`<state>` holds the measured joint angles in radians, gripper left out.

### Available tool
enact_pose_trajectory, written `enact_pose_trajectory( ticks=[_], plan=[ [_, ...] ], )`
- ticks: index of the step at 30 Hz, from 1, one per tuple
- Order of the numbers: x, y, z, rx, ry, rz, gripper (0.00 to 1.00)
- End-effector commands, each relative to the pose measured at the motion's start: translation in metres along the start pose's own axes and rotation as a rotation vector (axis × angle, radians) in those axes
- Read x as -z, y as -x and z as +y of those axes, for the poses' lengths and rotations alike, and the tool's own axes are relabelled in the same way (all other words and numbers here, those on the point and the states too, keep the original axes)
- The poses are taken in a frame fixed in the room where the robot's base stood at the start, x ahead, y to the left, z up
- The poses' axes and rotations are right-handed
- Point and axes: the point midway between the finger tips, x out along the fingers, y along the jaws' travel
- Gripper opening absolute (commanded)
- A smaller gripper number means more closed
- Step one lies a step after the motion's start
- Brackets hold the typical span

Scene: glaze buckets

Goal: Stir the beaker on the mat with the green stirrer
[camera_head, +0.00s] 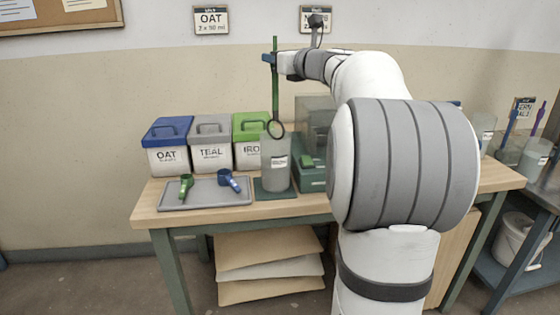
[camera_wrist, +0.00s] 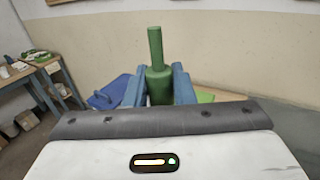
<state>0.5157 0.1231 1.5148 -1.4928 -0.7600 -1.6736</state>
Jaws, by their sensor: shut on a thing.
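My gripper (camera_head: 272,60) is shut on the green stirrer (camera_head: 275,90) near its top, above the table. The stirrer hangs upright with its ring end down. The ring overlaps the rim of the beaker (camera_head: 275,165) in the head view; I cannot tell whether it is just inside the mouth or in front of it. The beaker is grey and translucent with a white label, and stands upright on the dark green mat (camera_head: 262,193). In the wrist view the green handle (camera_wrist: 158,80) sits between the blue fingers (camera_wrist: 160,88); the beaker is hidden there.
Buckets labelled OAT (camera_head: 168,160), TEAL (camera_head: 211,157) and IRON (camera_head: 246,155) stand behind. A grey tray (camera_head: 205,202) with a green scoop (camera_head: 186,184) and a blue scoop (camera_head: 229,181) lies left of the mat. A green-based box (camera_head: 311,177) stands close right of the beaker.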

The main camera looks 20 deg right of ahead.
Motion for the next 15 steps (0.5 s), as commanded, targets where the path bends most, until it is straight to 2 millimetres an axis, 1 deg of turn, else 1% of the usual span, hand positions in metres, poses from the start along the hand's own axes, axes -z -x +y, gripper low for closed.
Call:
enact_pose_trajectory(
  ticks=[1, 9, 15],
  plan=[
    [-0.007, 0.000, 0.000, 0.000, 0.001, -0.001, 0.00],
    [-0.026, 0.000, 0.000, 0.000, 0.000, 0.000, 0.00],
    [-0.032, 0.000, 0.000, 0.000, 0.000, 0.000, 0.00]
  ],
)
